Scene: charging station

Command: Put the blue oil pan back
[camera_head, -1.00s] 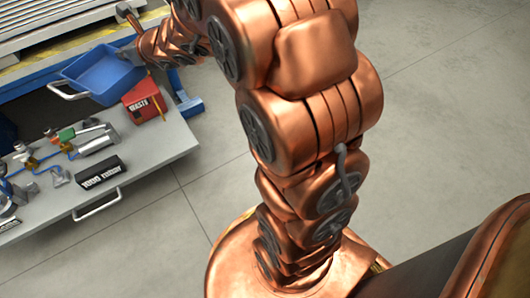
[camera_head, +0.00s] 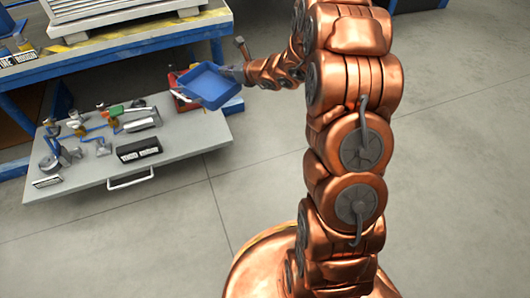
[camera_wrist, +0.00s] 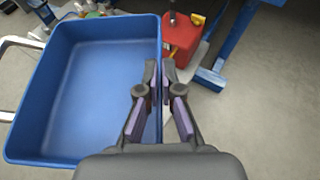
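My gripper (camera_head: 238,74) is at the pan's right side. In the wrist view, my gripper (camera_wrist: 160,78) has one finger on each side of the right wall of the pan (camera_wrist: 95,85), with its tips close together, pinching the rim. The pan's inside is empty.
The pulled-out grey drawer (camera_head: 185,138) holds several tools, a black labelled box (camera_head: 138,150) and a red box (camera_head: 184,101), which is partly behind the pan. A blue-framed workbench (camera_head: 120,45) stands behind it. The floor to the right is clear.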

